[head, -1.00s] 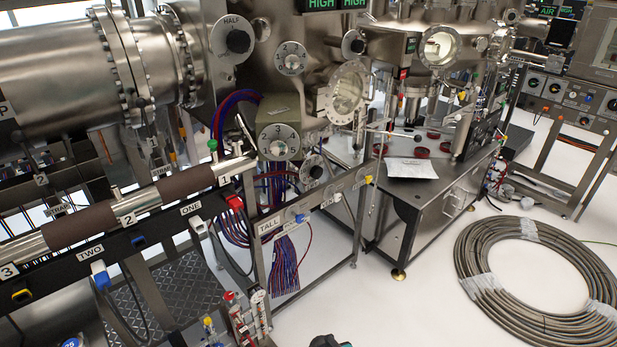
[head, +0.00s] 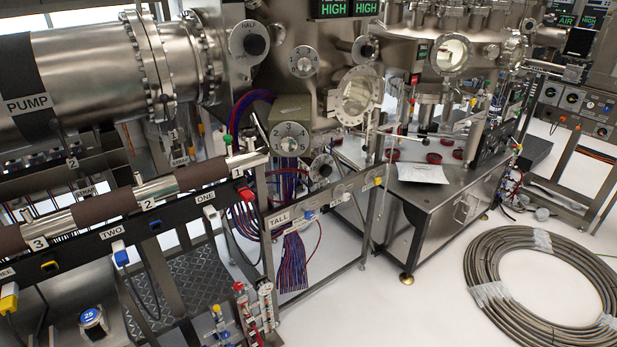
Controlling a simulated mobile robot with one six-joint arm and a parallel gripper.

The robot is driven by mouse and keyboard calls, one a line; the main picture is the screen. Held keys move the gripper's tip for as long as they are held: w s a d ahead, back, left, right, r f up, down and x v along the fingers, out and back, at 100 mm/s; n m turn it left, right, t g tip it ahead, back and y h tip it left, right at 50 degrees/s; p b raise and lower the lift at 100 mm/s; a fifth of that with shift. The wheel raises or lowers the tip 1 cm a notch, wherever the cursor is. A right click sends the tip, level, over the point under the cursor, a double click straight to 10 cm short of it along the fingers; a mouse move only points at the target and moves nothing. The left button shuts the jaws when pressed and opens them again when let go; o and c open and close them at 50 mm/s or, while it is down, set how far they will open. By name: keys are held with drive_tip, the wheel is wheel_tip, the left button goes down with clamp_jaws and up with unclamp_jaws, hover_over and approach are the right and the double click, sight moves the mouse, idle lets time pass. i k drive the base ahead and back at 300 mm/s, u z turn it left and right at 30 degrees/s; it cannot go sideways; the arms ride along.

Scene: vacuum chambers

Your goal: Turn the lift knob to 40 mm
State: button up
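No knob in the head view carries a readable lift or mm label, so I cannot tell which one is the lift knob. A round device with a blue face reading 25 (head: 93,322) stands at the lower left. Numbered round dials sit on the steel chamber: an upper dial (head: 303,61), a larger one on a box (head: 289,140), and a lower one (head: 321,168) partly behind the frame. A dark knob on a plate marked HALF (head: 254,45) is at the upper left. My gripper is not in view.
A large hose coil (head: 545,285) lies at the right. White floor (head: 350,310) between is clear.

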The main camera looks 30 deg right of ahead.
sight(325, 171)
drive_tip(key=u, duration=1)
drive_tip(key=k, duration=0.75)
drive_tip(key=z, duration=0.45)
drive_tip(key=i, duration=1)
drive_tip(key=u, duration=0.1)
